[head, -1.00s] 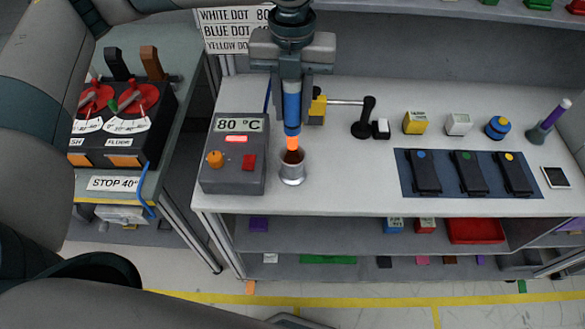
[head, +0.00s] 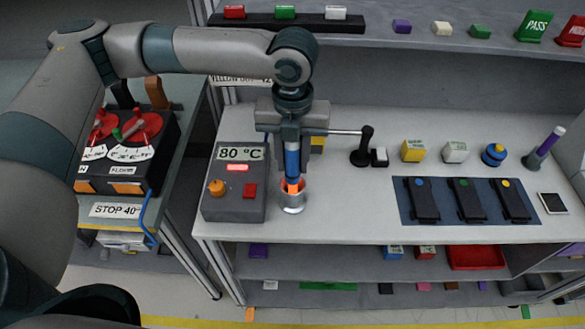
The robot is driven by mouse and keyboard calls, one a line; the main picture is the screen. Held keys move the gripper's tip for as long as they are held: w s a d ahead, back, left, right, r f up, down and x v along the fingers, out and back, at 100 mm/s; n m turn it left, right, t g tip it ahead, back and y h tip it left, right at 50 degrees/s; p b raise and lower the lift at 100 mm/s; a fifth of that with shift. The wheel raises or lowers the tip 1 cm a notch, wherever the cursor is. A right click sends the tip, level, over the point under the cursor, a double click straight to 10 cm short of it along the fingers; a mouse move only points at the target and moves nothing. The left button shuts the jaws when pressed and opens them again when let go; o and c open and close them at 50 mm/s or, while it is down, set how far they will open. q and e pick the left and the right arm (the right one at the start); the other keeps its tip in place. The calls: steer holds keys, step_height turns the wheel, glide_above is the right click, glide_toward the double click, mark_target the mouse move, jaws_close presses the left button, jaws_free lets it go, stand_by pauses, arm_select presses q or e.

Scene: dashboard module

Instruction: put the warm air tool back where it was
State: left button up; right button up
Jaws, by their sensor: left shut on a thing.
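My left gripper (head: 291,132) is shut on the warm air tool (head: 292,160), a blue upright cylinder with a glowing orange tip. Left of the cup stands a grey control box (head: 235,182) with a display reading 80 °C, an orange knob and a red button. My right gripper does not show.
A black stand with a metal rod (head: 362,147) is right of the gripper. A dark mat (head: 447,213) with several black devices lies further right. Small blocks and a blue knob-like item (head: 494,154) stand behind it. The bench front (head: 350,225) is clear.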

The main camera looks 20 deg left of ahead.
mark_target(292, 171)
arm_select(q)
steer(key=shift+f, duration=0.45)
steer(key=shift+f+p, duration=0.45)
steer(key=shift+f, duration=0.95)
steer(key=shift+f, duration=0.1)
steer(key=o, duration=1)
steer(key=shift+o, duration=0.2)
